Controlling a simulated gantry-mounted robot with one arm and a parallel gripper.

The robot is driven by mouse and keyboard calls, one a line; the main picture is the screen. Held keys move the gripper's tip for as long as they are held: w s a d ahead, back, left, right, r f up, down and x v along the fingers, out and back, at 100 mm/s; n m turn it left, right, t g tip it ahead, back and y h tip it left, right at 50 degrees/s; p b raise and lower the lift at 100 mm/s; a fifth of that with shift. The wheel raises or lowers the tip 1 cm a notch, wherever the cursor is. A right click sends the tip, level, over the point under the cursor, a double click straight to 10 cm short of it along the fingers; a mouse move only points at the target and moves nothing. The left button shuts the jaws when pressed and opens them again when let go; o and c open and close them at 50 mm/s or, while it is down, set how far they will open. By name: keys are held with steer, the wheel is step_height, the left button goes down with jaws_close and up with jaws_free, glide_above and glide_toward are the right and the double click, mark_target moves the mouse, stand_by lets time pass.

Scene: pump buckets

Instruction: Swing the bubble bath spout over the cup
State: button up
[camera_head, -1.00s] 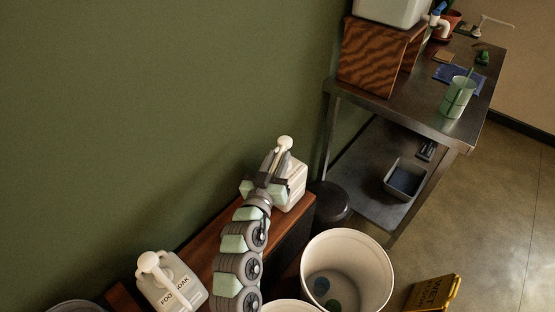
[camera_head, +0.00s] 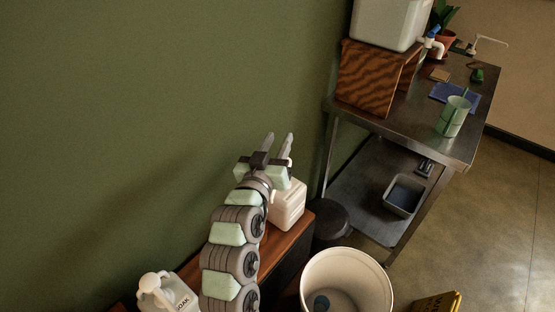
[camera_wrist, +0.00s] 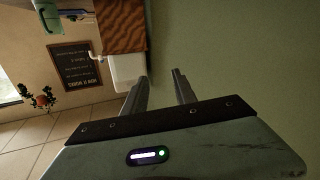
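A white jug (camera_head: 288,207) stands on the wooden bench just beyond my gripper in the head view. Its label does not show, and its pump top is mostly hidden behind my gripper. A second white pump jug (camera_head: 168,296), its label partly reading "SOAK", stands at the lower left. A green cup (camera_head: 454,117) stands on the metal table at the right.
A large white container (camera_head: 388,22) with a tap stands on a wooden stand (camera_head: 372,78) on the metal table. A white bucket (camera_head: 375,279) and a dark round lidded bin (camera_head: 330,222) are below. The green wall (camera_head: 150,110) is close on the left.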

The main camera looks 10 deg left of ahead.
step_height(320, 180, up, 6)
steer(key=shift+r, duration=0.15)
steer(key=shift+c, duration=0.4)
